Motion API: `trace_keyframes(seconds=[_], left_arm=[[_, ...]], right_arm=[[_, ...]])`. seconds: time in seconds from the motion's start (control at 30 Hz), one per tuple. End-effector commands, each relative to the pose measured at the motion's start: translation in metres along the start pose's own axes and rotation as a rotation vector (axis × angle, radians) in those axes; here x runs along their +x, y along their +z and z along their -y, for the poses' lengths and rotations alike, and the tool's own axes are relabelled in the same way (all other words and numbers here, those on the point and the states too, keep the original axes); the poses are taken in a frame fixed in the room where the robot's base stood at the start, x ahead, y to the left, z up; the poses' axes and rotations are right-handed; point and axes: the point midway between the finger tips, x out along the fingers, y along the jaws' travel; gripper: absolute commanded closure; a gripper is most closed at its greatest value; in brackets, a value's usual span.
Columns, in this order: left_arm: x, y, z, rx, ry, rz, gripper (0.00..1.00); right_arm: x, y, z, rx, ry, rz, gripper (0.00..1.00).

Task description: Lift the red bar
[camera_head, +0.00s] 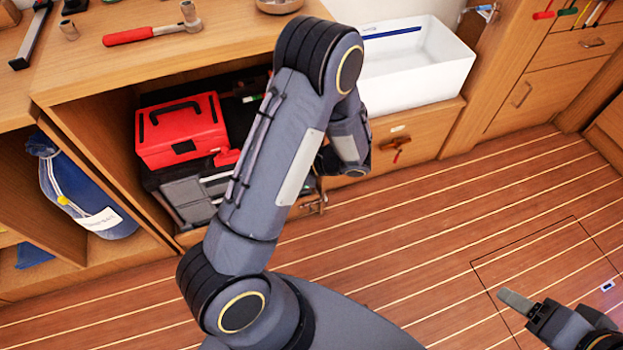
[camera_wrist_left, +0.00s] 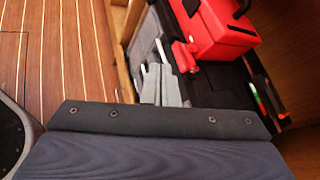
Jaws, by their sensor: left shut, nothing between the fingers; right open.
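I cannot tell for certain which thing is the red bar. A short red piece (camera_head: 227,157) lies at the lower right of the red toolbox (camera_head: 182,130), in the open bay under the bench. It also shows in the left wrist view (camera_wrist_left: 185,57), beside the toolbox (camera_wrist_left: 222,28). My right gripper (camera_head: 548,308) is open and empty over the floor at the lower right, far from the toolbox.
A red-handled hammer (camera_head: 150,35) lies on the bench top (camera_head: 230,40). A white bin (camera_head: 425,70) stands right of my left arm. A grey-black case (camera_head: 185,195) sits under the toolbox. A blue bag (camera_head: 85,195) is at left. The striped floor (camera_head: 420,235) is clear.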

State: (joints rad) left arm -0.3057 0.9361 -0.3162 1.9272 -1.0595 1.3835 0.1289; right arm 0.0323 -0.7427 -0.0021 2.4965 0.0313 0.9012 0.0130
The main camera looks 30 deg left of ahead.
Motion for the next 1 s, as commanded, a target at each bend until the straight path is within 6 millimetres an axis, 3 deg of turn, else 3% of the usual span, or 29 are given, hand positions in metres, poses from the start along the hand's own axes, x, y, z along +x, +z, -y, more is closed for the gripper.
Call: trace_keyframes(seconds=[0.03, 0.27, 0.4, 0.6, 0.8, 1.0], left_arm=[[0.01, -0.031, -0.005, 0.043, -0.079, 0.049, 1.0], [0.022, -0.128, -0.004, 0.203, -0.463, 0.226, 1.0], [0.022, -0.19, -0.014, 0.294, -0.711, 0.307, 1.0], [0.019, -0.261, -0.036, 0.395, -1.003, 0.373, 1.0], [0.015, -0.293, -0.051, 0.44, -1.149, 0.392, 1.0], [0.014, -0.296, -0.053, 0.447, -1.17, 0.393, 1.0]], right_arm=[[0.018, 0.009, -0.008, 0.0, 0.0, 0.0, 0.36], [0.058, 0.029, -0.026, 0.0, 0.0, 0.0, 0.36], [0.081, 0.041, -0.037, 0.0, 0.0, 0.0, 0.36], [0.104, 0.053, -0.048, 0.0, 0.0, 0.0, 0.36], [0.113, 0.057, -0.052, 0.0, 0.0, 0.0, 0.36], [0.113, 0.057, -0.051, 0.0, 0.0, 0.0, 0.36]])
